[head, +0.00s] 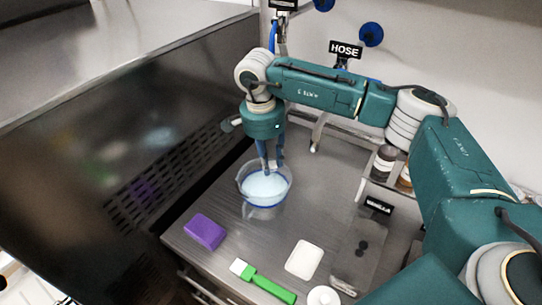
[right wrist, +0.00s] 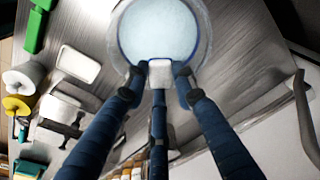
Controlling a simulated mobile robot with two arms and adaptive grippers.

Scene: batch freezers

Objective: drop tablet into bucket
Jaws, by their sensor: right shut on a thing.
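A clear bucket (head: 264,196) with a blue line and pale blue liquid stands on the metal counter. My right gripper (head: 270,166) points down over it. In the right wrist view the fingers of my right gripper (right wrist: 160,72) are shut on a small white tablet (right wrist: 160,72), which sits at the near rim of the bucket (right wrist: 158,30) in that picture. My left gripper is not in view.
A purple sponge (head: 205,232), a green-handled brush (head: 266,284) and a white tray (head: 304,260) lie on the counter in front of the bucket. A small shelf with jars (head: 384,160) stands at the right. A dark freezer panel (head: 110,160) rises at the left.

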